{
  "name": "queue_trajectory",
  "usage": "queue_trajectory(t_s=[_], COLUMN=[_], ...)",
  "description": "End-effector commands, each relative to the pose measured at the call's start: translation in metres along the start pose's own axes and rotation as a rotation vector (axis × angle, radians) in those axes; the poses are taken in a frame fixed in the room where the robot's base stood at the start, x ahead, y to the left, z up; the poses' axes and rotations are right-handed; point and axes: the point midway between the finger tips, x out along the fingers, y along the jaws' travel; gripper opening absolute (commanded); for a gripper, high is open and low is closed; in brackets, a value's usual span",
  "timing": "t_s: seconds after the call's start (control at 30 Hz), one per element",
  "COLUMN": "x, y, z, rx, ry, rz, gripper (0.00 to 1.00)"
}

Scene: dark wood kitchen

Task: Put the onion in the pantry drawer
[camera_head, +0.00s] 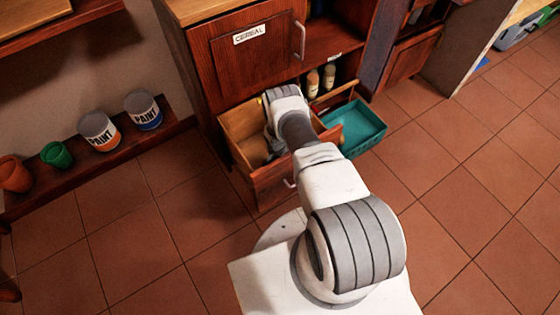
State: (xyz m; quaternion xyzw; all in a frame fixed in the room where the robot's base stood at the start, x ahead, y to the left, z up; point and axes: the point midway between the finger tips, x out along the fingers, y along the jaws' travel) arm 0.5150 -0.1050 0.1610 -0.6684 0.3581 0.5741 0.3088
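The pantry drawer (233,153) is pulled out, low in the wooden cabinet below the door labelled CEREAL. My arm reaches over the drawer and bends down into it. My gripper (270,149) is low inside the drawer. Its fingertips are mostly hidden by the arm and the drawer, so its opening does not show. I cannot make out an onion. The drawer's interior is shadowed and partly covered by my arm.
A teal bin (359,129) sits right of the drawer. Two bottles (313,82) stand on the shelf behind. Paint cans (100,131) and small pots (57,155) stand on a low shelf at left. The tiled floor is clear on both sides.

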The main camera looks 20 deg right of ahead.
Motion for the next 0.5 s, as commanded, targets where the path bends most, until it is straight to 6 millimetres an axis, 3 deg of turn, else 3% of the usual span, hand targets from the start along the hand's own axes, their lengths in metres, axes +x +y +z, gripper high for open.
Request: queue_trajectory(t_s=[0.17,0.2,0.27,0.3,0.5], x=[0.0030,0.0033,0.0030,0.0030,0.0028], y=[0.0007,0.0008,0.0008,0.0008,0.0007], z=[0.0008,0.0009,0.0009,0.0008,0.0007], rx=[-0.001,-0.001,-0.001,-0.001,-0.001], ry=[0.000,-0.001,-0.001,-0.001,0.000], rz=[0.001,0.002,0.002,0.002,0.001], gripper=[0.19,0.85,0.96,1.00,1.00])
